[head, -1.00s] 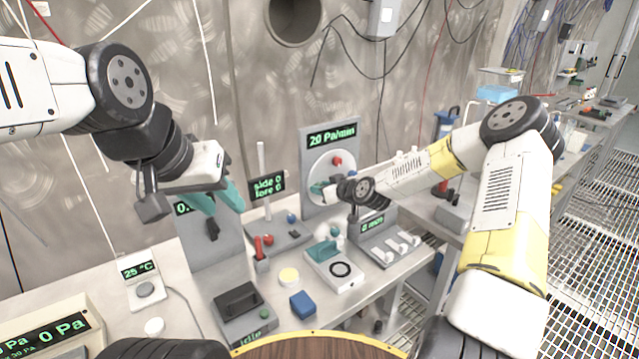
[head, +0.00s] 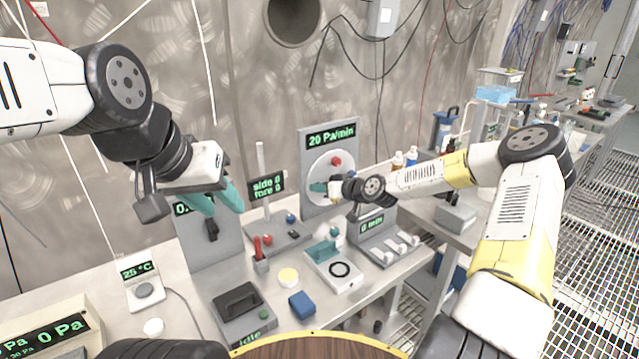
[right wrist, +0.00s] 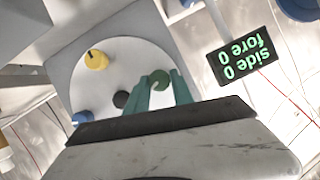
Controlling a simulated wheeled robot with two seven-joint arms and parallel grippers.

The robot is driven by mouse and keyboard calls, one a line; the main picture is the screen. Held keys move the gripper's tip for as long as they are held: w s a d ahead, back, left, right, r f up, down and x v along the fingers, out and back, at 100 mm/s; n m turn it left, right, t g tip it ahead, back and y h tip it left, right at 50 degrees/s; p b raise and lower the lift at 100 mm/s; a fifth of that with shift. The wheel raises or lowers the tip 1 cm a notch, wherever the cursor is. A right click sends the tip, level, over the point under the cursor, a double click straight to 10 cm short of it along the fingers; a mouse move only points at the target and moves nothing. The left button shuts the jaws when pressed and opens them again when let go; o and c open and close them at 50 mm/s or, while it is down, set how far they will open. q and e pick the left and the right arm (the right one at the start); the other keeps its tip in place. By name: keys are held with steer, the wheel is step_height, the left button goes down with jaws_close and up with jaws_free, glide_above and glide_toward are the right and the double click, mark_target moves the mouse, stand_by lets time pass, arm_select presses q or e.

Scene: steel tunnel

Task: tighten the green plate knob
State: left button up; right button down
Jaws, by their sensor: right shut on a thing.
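The green plate knob (right wrist: 160,78) sits near the edge of a round white plate (right wrist: 135,60) in the right wrist view. My right gripper (right wrist: 161,88) has its teal fingers closed on either side of this knob. In the head view, the right gripper (head: 320,187) reaches the left part of the round plate (head: 345,159), and the green knob is hidden there. The plate is on a grey upright panel (head: 308,200) under a "20 Pa/min" display. My left gripper (head: 222,205) hangs open and empty in front of another grey panel.
The plate also bears a yellow knob (right wrist: 96,59), a blue knob (right wrist: 82,117), a black centre piece (right wrist: 121,99) and a red knob (head: 336,161). A "side 0 fore 0" display (head: 267,187) stands left of the plate. Several small devices crowd the bench below.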

steer(key=c, duration=1.1)
jaws_free()
steer(key=v, duration=0.8)
